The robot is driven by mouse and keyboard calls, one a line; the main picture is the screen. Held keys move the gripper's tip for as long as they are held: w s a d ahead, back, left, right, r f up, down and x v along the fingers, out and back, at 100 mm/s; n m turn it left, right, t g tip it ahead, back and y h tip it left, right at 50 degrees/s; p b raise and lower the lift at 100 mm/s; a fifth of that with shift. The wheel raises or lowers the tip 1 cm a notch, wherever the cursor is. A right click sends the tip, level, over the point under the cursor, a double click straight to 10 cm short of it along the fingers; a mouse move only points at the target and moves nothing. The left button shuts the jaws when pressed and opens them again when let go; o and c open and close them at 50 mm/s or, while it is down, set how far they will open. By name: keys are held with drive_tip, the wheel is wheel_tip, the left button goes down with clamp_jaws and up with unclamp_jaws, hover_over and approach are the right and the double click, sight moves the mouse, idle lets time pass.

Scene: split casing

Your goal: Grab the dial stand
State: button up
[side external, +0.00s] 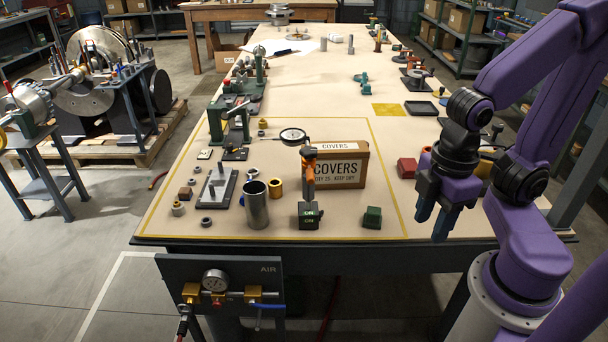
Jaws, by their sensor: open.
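The dial stand stands upright near the front middle of the bench, in front of the covers box. It has a dark green base (309,216) marked ON, a post with an orange part (308,172), and a round white-faced dial (293,136) reaching out to the left at the top. My gripper (433,224) hangs to the right of the stand, pointing down near the bench's front right. Its blue fingers are apart, with nothing seen between them. It is clear of the stand, with a wide gap in the picture.
The covers box (350,166) stands right behind the stand. A small green block (372,217) sits between stand and gripper, with a red part (407,167) farther back. A metal cylinder (256,206) and a plate with pins (217,190) are left. Yellow tape marks the bench (340,100).

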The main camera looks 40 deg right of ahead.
idle(0.3)
drive_tip(key=shift+o, duration=1.4)
